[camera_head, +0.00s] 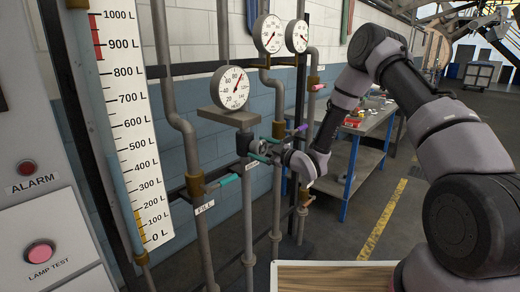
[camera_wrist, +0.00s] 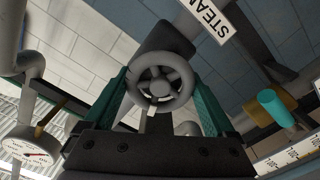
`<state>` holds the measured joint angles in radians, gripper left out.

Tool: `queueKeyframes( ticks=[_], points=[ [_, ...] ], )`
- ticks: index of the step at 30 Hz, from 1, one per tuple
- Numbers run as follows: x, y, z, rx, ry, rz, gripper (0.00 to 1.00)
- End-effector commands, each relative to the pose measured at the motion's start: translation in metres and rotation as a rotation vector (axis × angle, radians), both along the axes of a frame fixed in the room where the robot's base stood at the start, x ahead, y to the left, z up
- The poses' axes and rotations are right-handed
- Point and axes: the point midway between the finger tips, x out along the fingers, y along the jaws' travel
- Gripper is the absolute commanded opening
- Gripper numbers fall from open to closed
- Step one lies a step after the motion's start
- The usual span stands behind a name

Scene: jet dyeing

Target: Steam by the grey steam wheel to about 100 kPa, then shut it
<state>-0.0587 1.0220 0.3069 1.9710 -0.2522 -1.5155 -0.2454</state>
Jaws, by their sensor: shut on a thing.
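The grey steam wheel (camera_wrist: 162,84), a small spoked handwheel, sits between the two teal fingers of my gripper (camera_wrist: 165,98) in the wrist view. The fingers are shut on its rim from both sides. A white STEAM label (camera_wrist: 210,16) is beside it. In the head view my gripper (camera_head: 265,152) is at the valve on the pipe, and the wheel is mostly hidden there. A round gauge (camera_head: 230,88) stands on a grey plate just above; its needle points to the upper right, and the exact reading is too small to tell. A gauge (camera_wrist: 31,146) also shows in the wrist view.
Two more gauges (camera_head: 268,34) (camera_head: 298,37) hang on pipes behind. A teal-handled FILL valve (camera_head: 197,186) and a litre scale (camera_head: 130,110) stand to the left. A blue-legged bench (camera_head: 358,145) is behind my arm. The floor beyond the yellow line (camera_head: 385,218) looks clear.

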Motion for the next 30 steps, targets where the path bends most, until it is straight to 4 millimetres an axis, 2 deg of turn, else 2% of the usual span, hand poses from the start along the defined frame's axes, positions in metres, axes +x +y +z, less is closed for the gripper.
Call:
queueKeyframes(
  ticks=[30],
  points=[
    [-0.0023,0.0010,-0.0045,-0.591,-0.754,0.002,0.35]
  ],
)
